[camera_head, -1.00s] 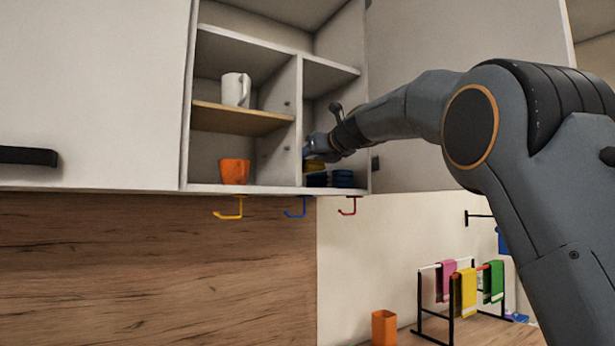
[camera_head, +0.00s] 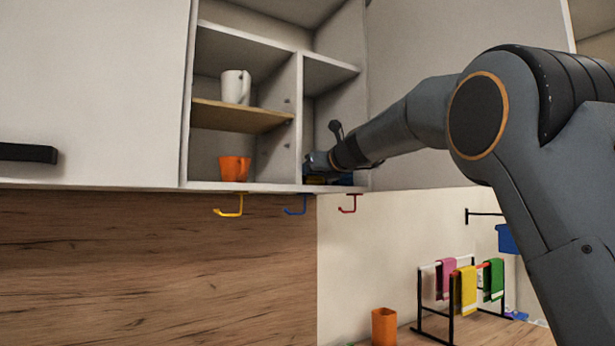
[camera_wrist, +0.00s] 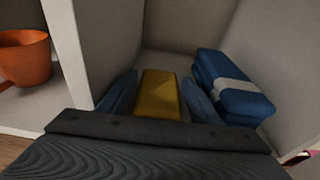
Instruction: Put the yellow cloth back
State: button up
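The yellow cloth (camera_wrist: 159,95), a folded block, lies between the two blue fingers of my gripper (camera_wrist: 160,100) in the wrist view. The fingers lie close along both its sides, and my gripper appears shut on it. In the head view my gripper (camera_head: 317,172) is low inside the small right compartment of the open cabinet (camera_head: 300,120). A second yellow cloth (camera_head: 466,291) hangs on the drying rack below.
A folded blue cloth (camera_wrist: 232,87) with a white band lies just right of my gripper. A divider wall (camera_wrist: 95,45) stands on the left, with an orange cup (camera_wrist: 22,58) beyond it. A white mug (camera_head: 235,87) stands on the shelf above. Coloured hooks (camera_head: 297,206) hang underneath.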

jog(key=shift+r, duration=0.1)
jog(key=shift+s+r, duration=0.1)
jog(key=b+v, duration=0.3)
jog(key=v, duration=0.8)
jog(key=shift+s+d+b, duration=0.3)
jog(key=shift+s+b, duration=0.05)
jog(key=shift+b, duration=0.05)
